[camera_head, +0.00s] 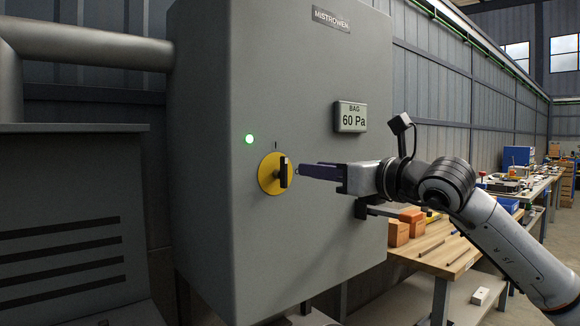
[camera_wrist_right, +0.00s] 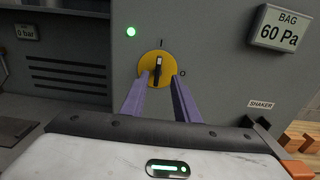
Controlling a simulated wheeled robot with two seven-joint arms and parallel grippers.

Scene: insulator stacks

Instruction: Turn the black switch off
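The black switch (camera_head: 284,172) is a knob on a round yellow plate (camera_head: 268,174) on the front of a grey cabinet. Its handle stands upright, in line with the "I" mark above it; the right wrist view shows an "O" mark at the right of the plate. My right gripper (camera_head: 298,170) points at the switch from the right, close in front of it. In the right wrist view its two purple fingers (camera_wrist_right: 158,82) are apart, with the black switch (camera_wrist_right: 157,70) showing between and just beyond their tips. I cannot tell any contact. My left gripper is not in view.
A green lamp (camera_head: 249,139) glows above the switch. A "BAG 60 Pa" display (camera_head: 350,117) sits on the grey cabinet (camera_head: 290,60). A wooden workbench (camera_head: 440,250) with orange blocks (camera_head: 398,232) stands at the right, below my right arm.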

